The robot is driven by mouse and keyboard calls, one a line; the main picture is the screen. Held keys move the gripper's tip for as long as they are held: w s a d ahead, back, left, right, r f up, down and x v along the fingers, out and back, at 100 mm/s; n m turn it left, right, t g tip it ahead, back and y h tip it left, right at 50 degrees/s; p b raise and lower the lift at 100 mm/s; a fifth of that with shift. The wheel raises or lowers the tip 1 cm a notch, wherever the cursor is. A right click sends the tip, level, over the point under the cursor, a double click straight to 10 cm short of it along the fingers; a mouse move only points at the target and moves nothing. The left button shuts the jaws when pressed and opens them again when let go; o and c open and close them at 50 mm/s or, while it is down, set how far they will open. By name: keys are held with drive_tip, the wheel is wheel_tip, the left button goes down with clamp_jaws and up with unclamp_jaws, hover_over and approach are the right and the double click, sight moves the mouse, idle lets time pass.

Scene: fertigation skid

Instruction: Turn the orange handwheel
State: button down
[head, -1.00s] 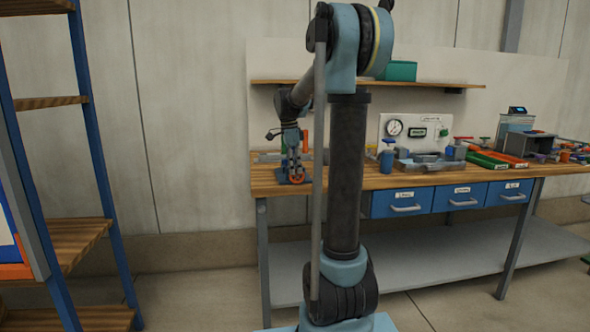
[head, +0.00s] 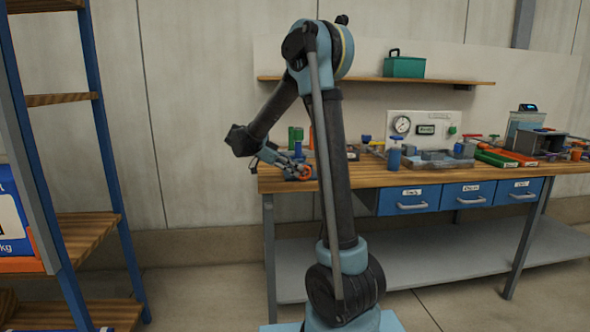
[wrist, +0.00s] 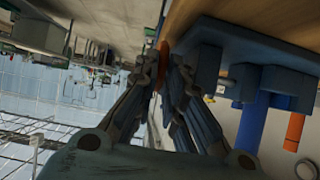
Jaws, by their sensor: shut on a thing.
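The orange handwheel (head: 305,172) is at the left front edge of the workbench in the head view. It shows as a narrow orange strip (wrist: 162,62) between my fingers in the wrist view. My gripper (head: 298,169) reaches it from the left, tilted close to level, and is shut on it. In the wrist view both fingers of my gripper (wrist: 162,75) lie along its two sides. The fingers hide most of the wheel, and its turn angle cannot be read. A blue-grey mount (wrist: 235,45) stands close to the right finger in the wrist view.
Green cylinders (head: 295,137) stand behind my gripper. A blue-framed shelf rack (head: 105,165) is at the left, with open floor between it and the bench.

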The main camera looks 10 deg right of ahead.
drive_tip(key=shift+w+a+f+h, duration=0.2)
drive_tip(key=shift+f+h, duration=0.2)
drive_tip(key=shift+h, duration=0.6)
drive_tip(key=shift+s, duration=0.1)
drive_tip(key=c, duration=2)
unclamp_jaws()
drive_tip(key=shift+f, duration=0.1)
drive_tip(key=shift+o, duration=0.2)
wheel_tip(320, 180, up, 10)
